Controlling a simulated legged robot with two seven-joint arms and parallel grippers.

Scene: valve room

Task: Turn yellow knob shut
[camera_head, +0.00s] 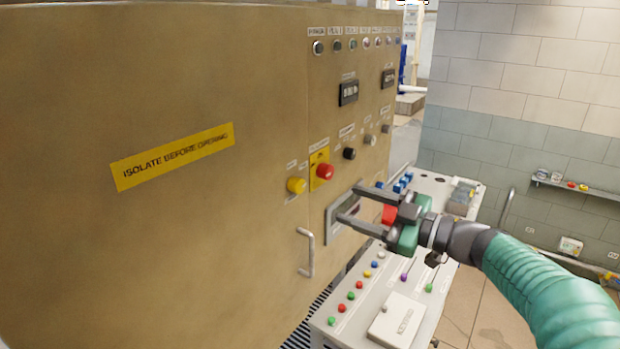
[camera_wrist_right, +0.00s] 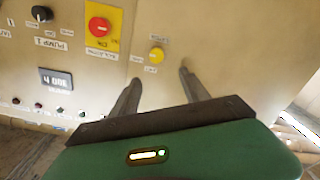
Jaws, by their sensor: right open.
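The yellow knob (camera_head: 296,185) sits on the tan cabinet front, left of a red button on a yellow plate. In the right wrist view the yellow knob (camera_wrist_right: 156,55) appears beyond the fingertips, roughly between their lines, with a gap before it. My right gripper (camera_head: 347,204) is open and empty, its two dark fingers pointing at the cabinet, right of and a little below the knob in the head view. It also shows in the wrist view (camera_wrist_right: 160,76). My left gripper is not in view.
The red button (camera_head: 325,172) is close beside the knob. A metal door handle (camera_head: 306,252) projects below it. A console with coloured buttons (camera_head: 349,296) stands below my right gripper. A wall shelf (camera_head: 575,186) is at the right.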

